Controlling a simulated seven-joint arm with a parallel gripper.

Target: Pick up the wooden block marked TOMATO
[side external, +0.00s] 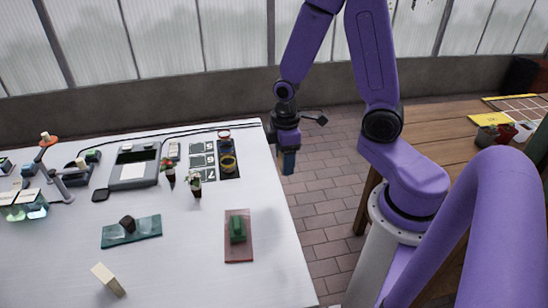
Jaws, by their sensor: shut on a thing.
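My gripper (288,165) hangs with its blue fingertips down, just past the right edge of the white table (185,260), above the brick floor in this view. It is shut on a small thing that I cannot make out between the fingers. A pale, wood-coloured block (108,279) stands tilted in the picture at the table's front left, well apart from my gripper. I can read no TOMATO lettering on any block.
A red tray (239,251) with a green piece and a teal tray (148,231) with a dark piece lie on the table. Small potted plants (194,186), a grey device (134,168) and a dark numbered board (203,160) stand behind. A wooden table (440,145) is at right.

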